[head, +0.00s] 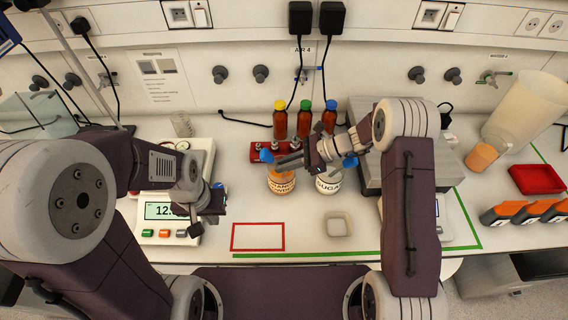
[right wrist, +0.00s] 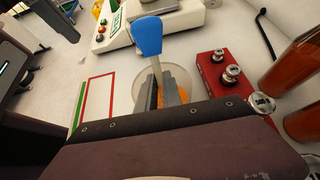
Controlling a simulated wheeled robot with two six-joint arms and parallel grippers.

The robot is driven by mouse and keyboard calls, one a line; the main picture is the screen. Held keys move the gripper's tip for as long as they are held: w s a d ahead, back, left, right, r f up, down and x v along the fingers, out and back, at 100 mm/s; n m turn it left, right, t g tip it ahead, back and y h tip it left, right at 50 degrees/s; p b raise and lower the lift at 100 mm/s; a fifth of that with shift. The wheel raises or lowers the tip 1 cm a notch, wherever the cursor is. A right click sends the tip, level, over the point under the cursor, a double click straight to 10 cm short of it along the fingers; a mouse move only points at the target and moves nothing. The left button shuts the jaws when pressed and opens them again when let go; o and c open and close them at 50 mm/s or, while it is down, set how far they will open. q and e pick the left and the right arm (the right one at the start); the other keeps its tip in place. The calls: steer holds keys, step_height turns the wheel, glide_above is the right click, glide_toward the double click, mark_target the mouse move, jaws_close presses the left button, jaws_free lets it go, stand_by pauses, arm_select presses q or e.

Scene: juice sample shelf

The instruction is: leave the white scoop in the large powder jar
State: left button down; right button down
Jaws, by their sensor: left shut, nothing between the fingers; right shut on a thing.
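My right gripper (head: 290,158) is at the mouth of an orange-powder jar (head: 282,183), which stands left of a jar labelled sugar (head: 328,184). It is shut on a blue-handled tool (head: 266,156) with a pale shaft. In the right wrist view the blue handle (right wrist: 148,36) rises beyond the fingers (right wrist: 160,92), above the jar's round rim (right wrist: 138,88). The tool's lower end is hidden, so I cannot tell whether it is a scoop. Another blue handle (head: 350,162) shows at the sugar jar. My left gripper (head: 216,200) is shut and empty beside the scale.
A scale (head: 160,210) is at left. A small square dish (head: 338,224) and a red-outlined area (head: 258,237) lie in front. A large pale container (head: 522,112) and red tray (head: 536,179) are at right.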

steer(key=c, duration=1.4)
jaws_free()
steer(key=shift+c, duration=0.2)
steer(key=shift+d+r, duration=0.2)
steer(key=shift+d, duration=0.2)
steer(key=b+v, duration=0.1)
steer(key=v, duration=0.7)
steer(key=shift+b, duration=0.3)
steer(key=shift+r, duration=0.15)
